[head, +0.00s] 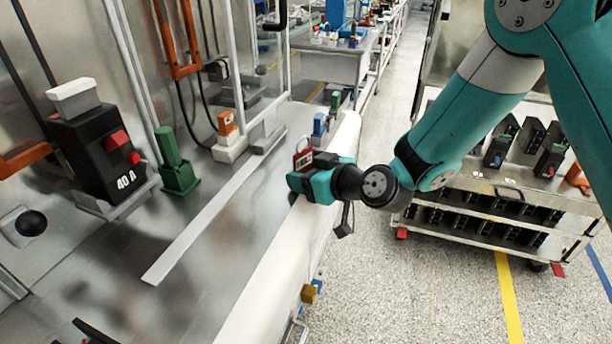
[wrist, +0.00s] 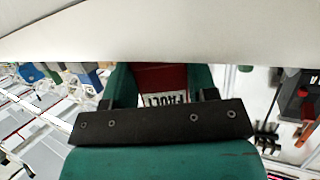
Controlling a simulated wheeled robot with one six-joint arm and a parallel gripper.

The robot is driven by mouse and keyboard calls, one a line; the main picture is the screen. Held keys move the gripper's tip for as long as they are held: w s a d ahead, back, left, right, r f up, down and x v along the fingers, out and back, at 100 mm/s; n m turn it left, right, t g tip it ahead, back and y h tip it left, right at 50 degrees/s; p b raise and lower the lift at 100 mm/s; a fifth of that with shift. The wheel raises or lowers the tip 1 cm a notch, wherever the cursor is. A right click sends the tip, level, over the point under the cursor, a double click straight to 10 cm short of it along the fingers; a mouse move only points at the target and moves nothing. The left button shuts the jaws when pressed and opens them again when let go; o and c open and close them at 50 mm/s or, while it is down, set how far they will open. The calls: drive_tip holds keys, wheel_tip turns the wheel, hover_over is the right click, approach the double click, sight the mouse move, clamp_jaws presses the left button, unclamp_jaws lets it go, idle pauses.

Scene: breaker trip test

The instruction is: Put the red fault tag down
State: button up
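The red fault tag (head: 303,158), a small red block with a white label and a shackle-like loop on top, is at my gripper near the bench's right edge in the head view. My gripper (head: 307,176) has teal fingers and is shut on the tag. In the wrist view the tag (wrist: 162,78) sits between the two fingers, with its label partly covered by the dark bar of the gripper. The grey metal bench (head: 215,255) lies under and left of the gripper. I cannot tell whether the tag touches it.
A black breaker marked 40 A (head: 95,155), a green block (head: 177,165) and an orange-and-white block (head: 229,138) stand on the bench. A flat pale strip (head: 205,215) runs along it. A blue-and-white block (head: 319,130) stands beyond my gripper. A cart (head: 480,200) stands right. The near bench is mostly clear.

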drive_tip(key=o, duration=0.4)
drive_tip(key=shift+d+f, duration=0.1)
drive_tip(key=shift+f, duration=0.25)
drive_tip(key=shift+s, duration=0.15)
drive_tip(key=shift+s+f, duration=0.1)
drive_tip(key=shift+f, duration=0.05)
drive_tip(key=shift+r+p, duration=0.3)
drive_tip(key=shift+p, duration=0.1)
drive_tip(key=r+b+v, duration=0.1)
drive_tip(key=b+v, duration=0.4)
drive_tip(key=v, duration=0.7)
drive_tip(key=s+d+r+m+g+h, duration=0.1)
drive_tip(key=s+d+g+h, duration=0.1)
drive_tip(key=s, duration=0.4)
drive_tip(key=s+d+r+g+h, duration=0.1)
drive_tip(key=s+d+g+h, duration=0.1)
drive_tip(key=s+g, duration=0.2)
drive_tip(key=s+d+r+m+g+h, duration=0.1)
drive_tip(key=s+d+g+h, duration=0.1)
drive_tip(key=s, duration=0.7)
drive_tip(key=shift+s+d+r+m+g, duration=0.2)
drive_tip(key=shift+s+d+m+g, duration=0.1)
drive_tip(key=shift+g, duration=0.5)
